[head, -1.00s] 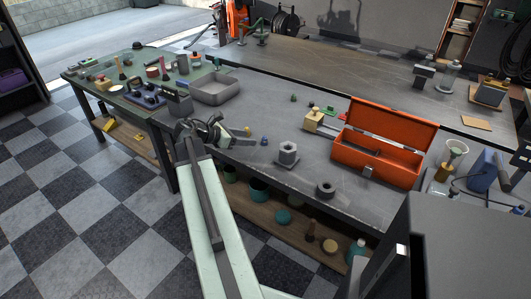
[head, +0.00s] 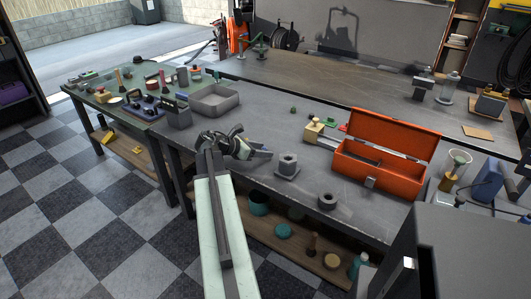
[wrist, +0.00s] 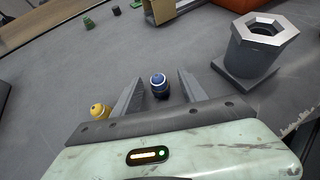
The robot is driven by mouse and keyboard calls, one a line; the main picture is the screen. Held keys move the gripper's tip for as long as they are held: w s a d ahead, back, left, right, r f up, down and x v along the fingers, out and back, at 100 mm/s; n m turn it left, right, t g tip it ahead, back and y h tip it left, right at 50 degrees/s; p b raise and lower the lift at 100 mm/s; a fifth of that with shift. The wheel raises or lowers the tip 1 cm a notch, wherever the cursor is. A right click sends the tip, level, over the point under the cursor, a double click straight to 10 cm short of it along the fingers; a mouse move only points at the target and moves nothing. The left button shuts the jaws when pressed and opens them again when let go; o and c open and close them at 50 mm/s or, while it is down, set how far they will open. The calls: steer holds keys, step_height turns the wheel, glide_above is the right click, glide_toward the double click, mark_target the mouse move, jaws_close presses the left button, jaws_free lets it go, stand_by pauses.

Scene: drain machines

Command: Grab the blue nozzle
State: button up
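The blue nozzle (wrist: 159,84) is a small blue-topped piece with a dark base, standing on the grey bench. In the wrist view it lies between the two fingers of my gripper (wrist: 160,88), which are spread apart with a gap on each side of it. In the head view my gripper (head: 258,154) is low over the front of the bench, and the nozzle cannot be made out there. A yellow nozzle (wrist: 99,111) stands just outside the left finger.
A grey hex-nut block (wrist: 258,45) stands close on the right; it also shows in the head view (head: 287,167). An open orange toolbox (head: 384,180) and a dark ring (head: 327,200) are farther right. A grey tray (head: 230,108) is behind on the left.

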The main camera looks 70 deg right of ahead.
jaws_close()
step_height(320, 180, up, 10)
steer(key=p, duration=1)
